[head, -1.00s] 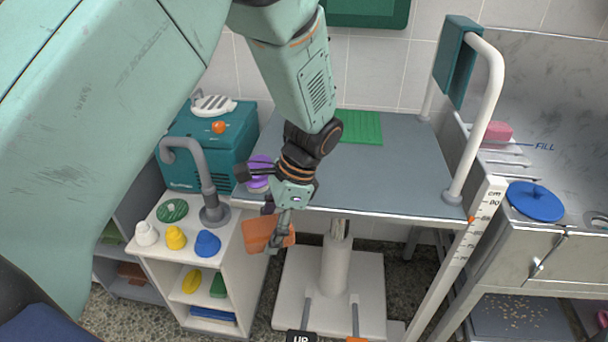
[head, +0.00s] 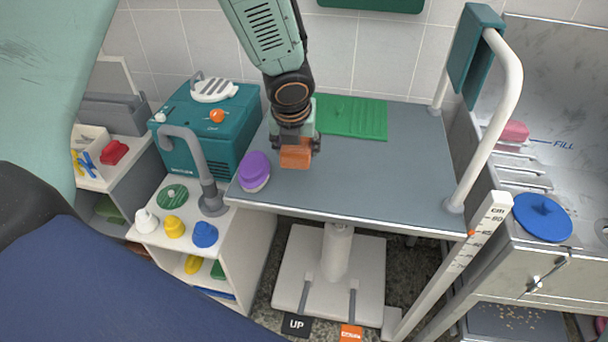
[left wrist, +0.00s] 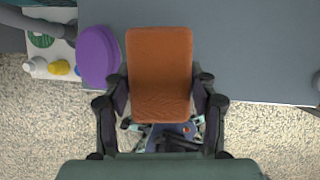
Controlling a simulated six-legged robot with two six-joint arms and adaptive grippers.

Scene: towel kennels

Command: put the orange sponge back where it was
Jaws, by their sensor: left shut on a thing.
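The orange sponge (head: 295,156) is held in my left gripper (head: 296,146), over the left part of the grey table (head: 390,180) near its front edge. In the left wrist view the sponge (left wrist: 160,75) sits between the two fingers of my left gripper (left wrist: 160,95), which press on its sides. Its far end lies over the table top and its near end reaches past the front edge. I cannot tell whether it touches the table. My right gripper is not in view.
A purple brush-like item (head: 255,170) lies just left of the sponge; it also shows in the left wrist view (left wrist: 98,56). A green ridged mat (head: 352,117) lies behind. A white post with a rail (head: 490,140) stands at the right. The table's middle and right are clear.

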